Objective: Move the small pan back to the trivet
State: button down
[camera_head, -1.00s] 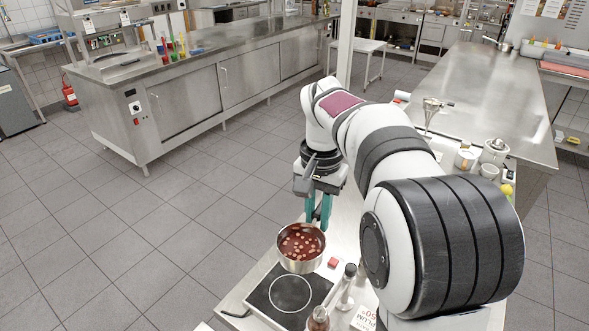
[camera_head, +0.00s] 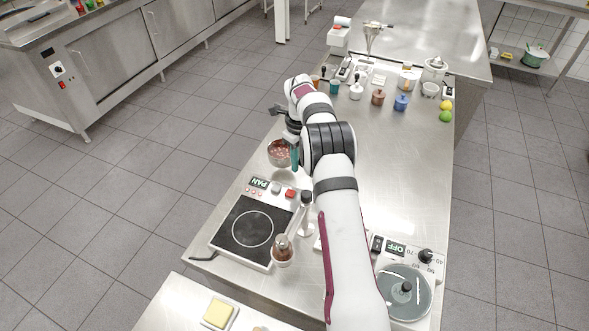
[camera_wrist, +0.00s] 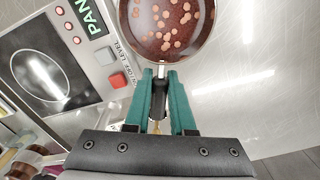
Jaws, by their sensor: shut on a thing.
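The small pan (camera_head: 278,156) is steel and holds red-brown sauce with pale round pieces. In the head view it is at the bench's left edge, beyond the control end of the hot plate. My gripper (camera_head: 294,156) has teal fingers and is shut on the pan's handle. In the wrist view the pan (camera_wrist: 168,32) is at the top, roughly level, and its handle runs between my fingertips (camera_wrist: 160,78). I cannot tell how high the pan is above the bench. I cannot make out the trivet in either view.
The black hot plate (camera_head: 246,229) with its "PAN" panel is nearer me. Several coloured pots (camera_head: 378,97) stand farther back. The bench (camera_head: 400,170) right of my arm is clear.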

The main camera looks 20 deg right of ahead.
jog(key=shift+f, duration=1.9)
jog(key=shift+f, duration=0.1)
jog(key=c, duration=0.8)
grip_release()
jog(key=shift+o, duration=0.2)
